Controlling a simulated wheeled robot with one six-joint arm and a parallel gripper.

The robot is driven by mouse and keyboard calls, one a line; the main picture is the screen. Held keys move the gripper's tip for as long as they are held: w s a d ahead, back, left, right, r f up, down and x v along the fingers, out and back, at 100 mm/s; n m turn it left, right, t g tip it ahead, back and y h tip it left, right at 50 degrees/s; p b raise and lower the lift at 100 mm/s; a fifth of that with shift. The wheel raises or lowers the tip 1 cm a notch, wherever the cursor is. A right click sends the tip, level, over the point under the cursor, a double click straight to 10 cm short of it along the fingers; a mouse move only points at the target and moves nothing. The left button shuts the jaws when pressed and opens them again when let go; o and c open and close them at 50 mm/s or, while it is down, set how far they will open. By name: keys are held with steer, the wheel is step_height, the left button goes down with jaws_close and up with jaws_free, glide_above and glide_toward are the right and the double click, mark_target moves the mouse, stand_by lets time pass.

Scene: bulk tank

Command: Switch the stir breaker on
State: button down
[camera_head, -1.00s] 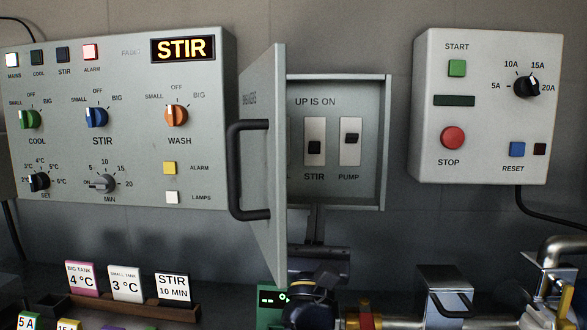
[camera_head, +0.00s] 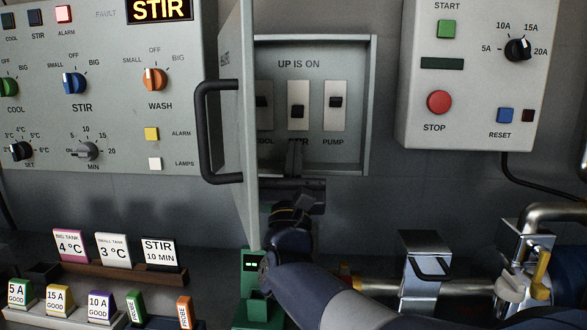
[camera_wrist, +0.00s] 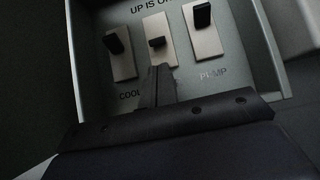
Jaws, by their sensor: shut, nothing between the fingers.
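My gripper (camera_head: 296,147) is shut and empty, pointing up in front of the STIR label just below the stir lever. In the wrist view its fingertips (camera_wrist: 160,70) lie just under that lever; whether they touch it I cannot tell.
The cool breaker (camera_head: 263,102) stands left and the pump breaker (camera_head: 336,102) right, close by, both levers high. The open box door (camera_head: 237,210) with its black handle (camera_head: 203,130) juts out at the left. A start-stop box (camera_head: 470,80) hangs to the right.

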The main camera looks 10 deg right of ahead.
mark_target(298, 112)
steer(key=x, duration=0.5)
steer(key=shift+s, duration=0.1)
stand_by(0.3)
steer(key=shift+s+g, duration=0.1)
steer(key=shift+g, duration=0.2)
steer(key=shift+s+a+r+g, duration=0.1)
steer(key=shift+s+r+g, duration=0.1)
steer(key=shift+g, duration=0.2)
